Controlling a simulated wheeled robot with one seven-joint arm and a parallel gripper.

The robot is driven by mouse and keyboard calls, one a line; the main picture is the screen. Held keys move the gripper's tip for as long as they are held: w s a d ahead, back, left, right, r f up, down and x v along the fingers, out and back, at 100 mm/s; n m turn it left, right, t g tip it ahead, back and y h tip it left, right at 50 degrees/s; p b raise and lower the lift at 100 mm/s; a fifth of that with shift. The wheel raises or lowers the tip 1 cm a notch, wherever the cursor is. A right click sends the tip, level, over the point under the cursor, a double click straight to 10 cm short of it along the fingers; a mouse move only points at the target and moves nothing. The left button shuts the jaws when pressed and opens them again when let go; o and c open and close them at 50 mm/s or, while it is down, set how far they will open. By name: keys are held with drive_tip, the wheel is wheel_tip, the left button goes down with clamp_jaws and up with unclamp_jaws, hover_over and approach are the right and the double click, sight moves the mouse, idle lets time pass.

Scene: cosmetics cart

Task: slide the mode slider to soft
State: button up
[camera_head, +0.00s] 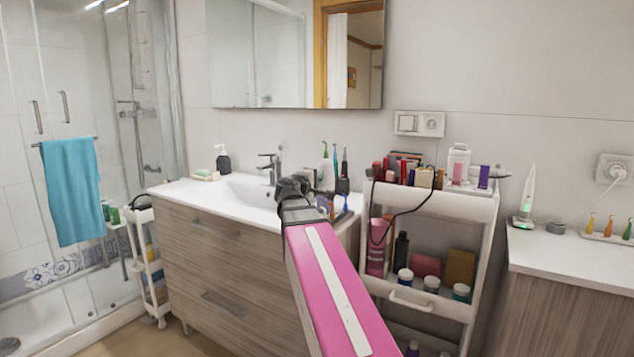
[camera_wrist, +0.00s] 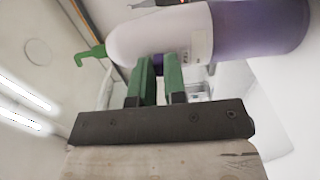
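My gripper (camera_wrist: 159,66) has two green fingers standing close together with a narrow gap. Their tips meet the lower edge of a rounded device (camera_wrist: 160,35), pale lilac on the left and purple on the right. A small purple part (camera_wrist: 186,58) shows by the tips; I cannot tell whether it is the mode slider or whether the fingers pinch it. A green hooked piece (camera_wrist: 90,55) shows left of the device. In the head view my gripper (camera_head: 297,188) is dark and small near the sink's right end, beside upright brushes (camera_head: 335,165); its fingers are not clear there.
A white cart (camera_head: 440,203) with bottles and boxes stands right of the vanity (camera_head: 225,270). A black cable (camera_head: 405,211) hangs over its front. The right counter (camera_head: 570,255) holds a white-green device (camera_head: 526,195) and several small coloured items. The basin (camera_head: 250,190) is clear.

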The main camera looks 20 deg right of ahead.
drive_tip(key=o, duration=0.4)
drive_tip(key=v, duration=1)
drive_tip(key=shift+s+a, duration=0.25)
drive_tip(key=shift+a, duration=0.05)
